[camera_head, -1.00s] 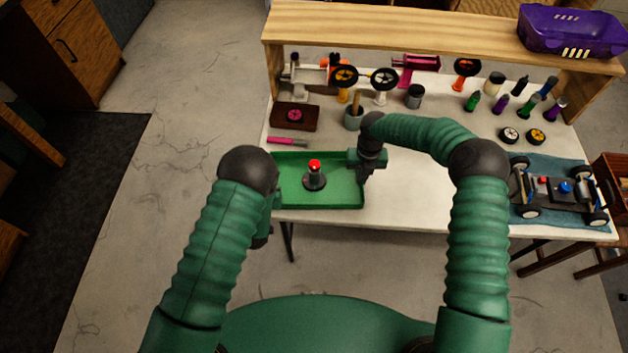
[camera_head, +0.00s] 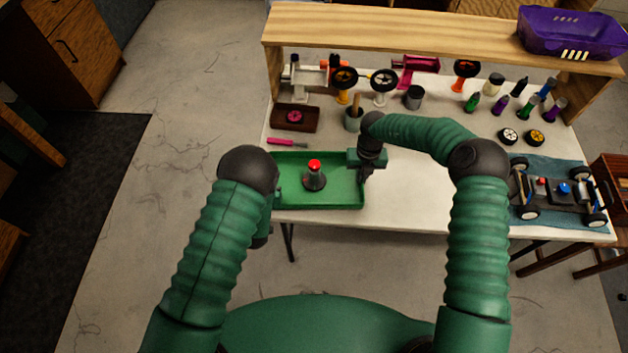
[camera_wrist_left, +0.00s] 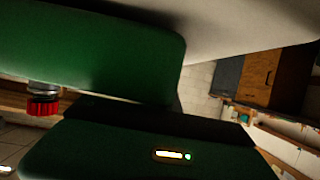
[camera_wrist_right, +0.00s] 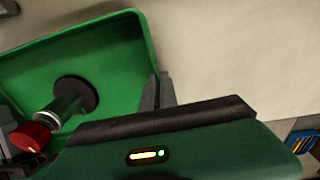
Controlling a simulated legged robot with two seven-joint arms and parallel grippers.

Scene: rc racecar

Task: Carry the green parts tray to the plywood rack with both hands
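The green parts tray (camera_head: 340,199) lies near the left front corner of the white table. A dark-based stand with a red top (camera_head: 314,175) is upright inside it. My right gripper (camera_head: 366,174) is at the tray's right wall. In the right wrist view its fingers (camera_wrist_right: 158,92) stand close together, one on each side of the wall, and look shut on it. My left gripper is at the tray's left side, mostly hidden behind my own arm in the head view. The left wrist view shows the tray wall (camera_wrist_left: 100,60) very close; the fingers cannot be made out.
A plywood rack (camera_head: 400,30) spans the back of the table, with a purple car shell (camera_head: 570,32) on its right end. Wheels, bottles and a brown box (camera_head: 295,118) stand beneath and before it. A car chassis (camera_head: 560,190) sits on a blue mat at right.

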